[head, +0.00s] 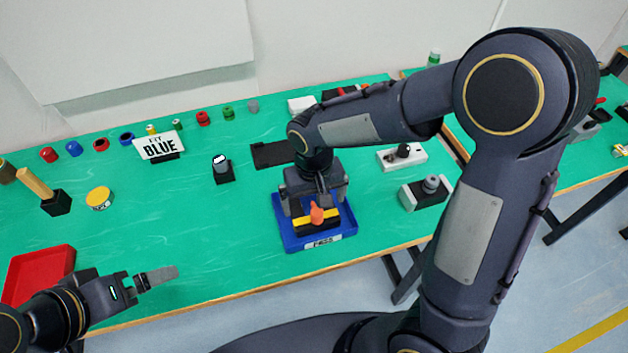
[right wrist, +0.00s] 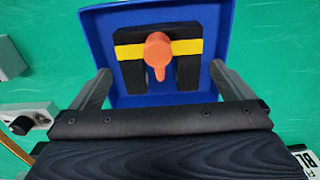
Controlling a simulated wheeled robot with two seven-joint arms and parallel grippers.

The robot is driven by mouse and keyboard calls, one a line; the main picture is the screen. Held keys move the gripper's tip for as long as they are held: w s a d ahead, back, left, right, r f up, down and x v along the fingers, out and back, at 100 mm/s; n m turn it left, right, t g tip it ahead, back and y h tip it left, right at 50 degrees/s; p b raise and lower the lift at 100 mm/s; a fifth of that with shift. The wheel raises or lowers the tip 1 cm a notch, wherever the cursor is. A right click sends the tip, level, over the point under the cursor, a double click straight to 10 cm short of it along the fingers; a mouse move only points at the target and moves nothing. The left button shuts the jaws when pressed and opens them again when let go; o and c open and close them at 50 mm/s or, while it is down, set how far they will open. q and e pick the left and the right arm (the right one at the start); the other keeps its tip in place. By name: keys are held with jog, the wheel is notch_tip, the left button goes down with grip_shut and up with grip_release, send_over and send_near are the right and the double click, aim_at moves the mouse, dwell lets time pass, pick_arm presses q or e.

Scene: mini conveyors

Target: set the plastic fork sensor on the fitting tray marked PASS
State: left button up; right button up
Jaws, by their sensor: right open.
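The fork sensor is a black two-pronged piece with a yellow band and an orange knob (head: 317,214). It lies in the blue tray (head: 289,236), whose front label seems to read PASS. In the right wrist view the sensor (right wrist: 187,73) lies flat inside the tray (right wrist: 97,40), knob up. My right gripper (head: 314,200) is over the tray, open, its fingers spread wide on either side of the sensor and apart from it. My left gripper (head: 157,277) is over the table's front left, away from the tray; its finger gap cannot be made out.
A red tray (head: 38,273) lies at the left beside my left arm. A sign reading BLUE (head: 158,147) stands at the back. Grey-and-white fixtures (head: 426,192) stand right of the blue tray. The green table is clear between the left gripper and the blue tray.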

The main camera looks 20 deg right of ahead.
notch_tip(320, 180, up, 8)
jog(key=s+d+r+m+t+y, duration=0.1)
jog(key=s+d, duration=0.3)
jog(key=s, duration=0.4)
jog(key=s+d+r+m+t+y, duration=0.1)
jog(key=s+d+r+t+y, duration=0.1)
jog(key=s+d+t, duration=0.2)
jog(key=s+d, duration=0.1)
jog(key=s, duration=0.2)
jog(key=shift+s+t+y, duration=0.3)
jog(key=shift+s+y, duration=0.05)
jog(key=shift+y, duration=0.05)
jog(key=shift+d+r, duration=0.1)
dwell(0.5)
